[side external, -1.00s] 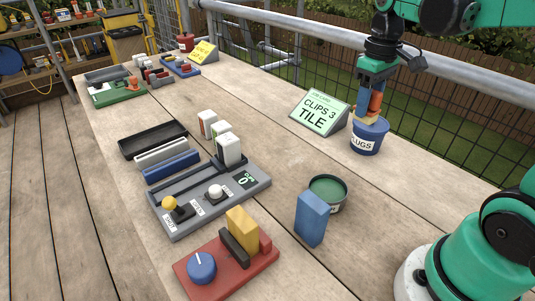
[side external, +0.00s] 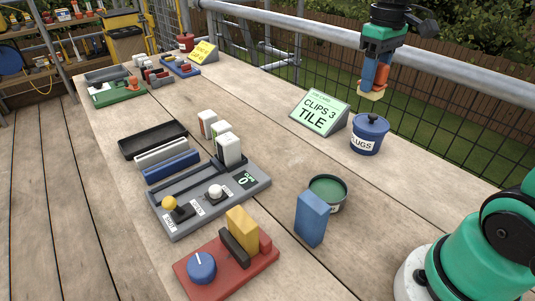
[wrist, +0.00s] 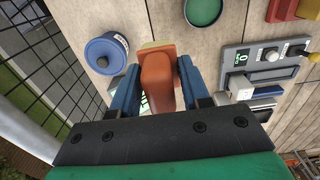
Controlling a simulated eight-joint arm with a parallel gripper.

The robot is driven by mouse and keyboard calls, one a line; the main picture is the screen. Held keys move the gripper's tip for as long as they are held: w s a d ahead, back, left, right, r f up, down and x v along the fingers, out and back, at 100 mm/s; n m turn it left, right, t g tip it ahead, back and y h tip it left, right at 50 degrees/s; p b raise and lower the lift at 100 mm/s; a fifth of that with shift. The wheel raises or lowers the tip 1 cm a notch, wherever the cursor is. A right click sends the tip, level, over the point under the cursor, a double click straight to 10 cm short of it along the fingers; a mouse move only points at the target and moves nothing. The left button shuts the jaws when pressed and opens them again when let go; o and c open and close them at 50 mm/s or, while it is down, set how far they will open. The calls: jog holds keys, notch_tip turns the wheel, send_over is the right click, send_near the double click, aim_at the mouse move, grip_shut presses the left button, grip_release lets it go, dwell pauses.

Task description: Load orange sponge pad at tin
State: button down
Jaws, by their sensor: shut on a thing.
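My gripper (side external: 376,75) is shut on the orange sponge pad (side external: 381,77), which has a pale yellowish lower face. It holds the pad in the air above and behind the blue lidded pot. In the wrist view the pad (wrist: 157,80) sits between the two blue fingers. The tin also shows at the top of the wrist view (wrist: 203,10).
The blue lidded pot (side external: 369,135) stands below my gripper. A blue block (side external: 311,218) stands against or just before the tin. A "CLIPS 3 TILE" card (side external: 320,112) is behind. A grey panel (side external: 180,222) and red base (side external: 225,270) lie left. A railing (side external: 450,68) runs behind.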

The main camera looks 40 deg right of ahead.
jog(key=s+a+f, duration=0.1)
jog(key=a+f, duration=0.8)
jog(key=f, duration=0.1)
send_over(327, 191)
jog(key=shift+f, duration=3.1)
jog(key=shift+f, duration=0.55)
notch_tip(327, 191, up, 7)
